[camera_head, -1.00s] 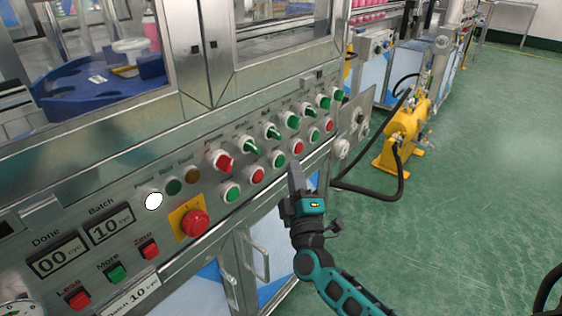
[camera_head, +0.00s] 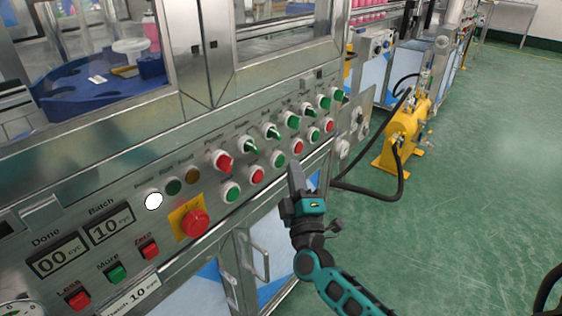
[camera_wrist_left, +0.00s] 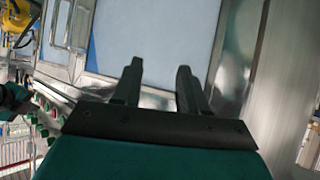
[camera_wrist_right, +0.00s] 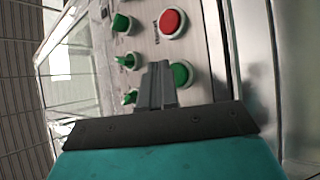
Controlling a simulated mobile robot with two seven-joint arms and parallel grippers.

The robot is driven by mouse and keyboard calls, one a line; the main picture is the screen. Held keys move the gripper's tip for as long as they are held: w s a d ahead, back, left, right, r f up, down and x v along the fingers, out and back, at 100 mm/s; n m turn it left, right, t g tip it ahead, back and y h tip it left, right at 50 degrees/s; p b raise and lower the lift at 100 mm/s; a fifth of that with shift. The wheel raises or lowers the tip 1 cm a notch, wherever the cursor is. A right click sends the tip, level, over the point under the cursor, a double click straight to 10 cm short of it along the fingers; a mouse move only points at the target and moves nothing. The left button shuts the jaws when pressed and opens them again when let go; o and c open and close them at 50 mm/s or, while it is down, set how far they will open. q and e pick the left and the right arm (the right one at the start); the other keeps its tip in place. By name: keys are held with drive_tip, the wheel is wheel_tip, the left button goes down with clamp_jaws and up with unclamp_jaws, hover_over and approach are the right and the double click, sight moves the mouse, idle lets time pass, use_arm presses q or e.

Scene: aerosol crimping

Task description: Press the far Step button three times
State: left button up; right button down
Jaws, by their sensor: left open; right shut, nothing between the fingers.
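The control panel has a lower row of alternating green and red round buttons, with green switches and buttons above it. The button captions are too small to read in the head view, so I cannot tell which is the far Step button. My right gripper (camera_head: 295,170) is shut and empty in front of the lower row. In the right wrist view, its fingertips (camera_wrist_right: 157,68) are beside a green button (camera_wrist_right: 180,74), partly overlapping it; contact cannot be told. A red button (camera_wrist_right: 172,22) lies beyond. My left gripper (camera_wrist_left: 159,68) is open and empty, facing the cabinet's lower front.
A red emergency knob (camera_head: 195,223) on a yellow plate sticks out left of the button rows. Door handles (camera_head: 262,262) project below the panel. A yellow machine (camera_head: 402,135) with a black hose stands to the right.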

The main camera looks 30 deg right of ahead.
drive_tip(key=shift+w, duration=0.1)
drive_tip(key=shift+w+a, duration=0.15)
drive_tip(key=shift+w, duration=0.15)
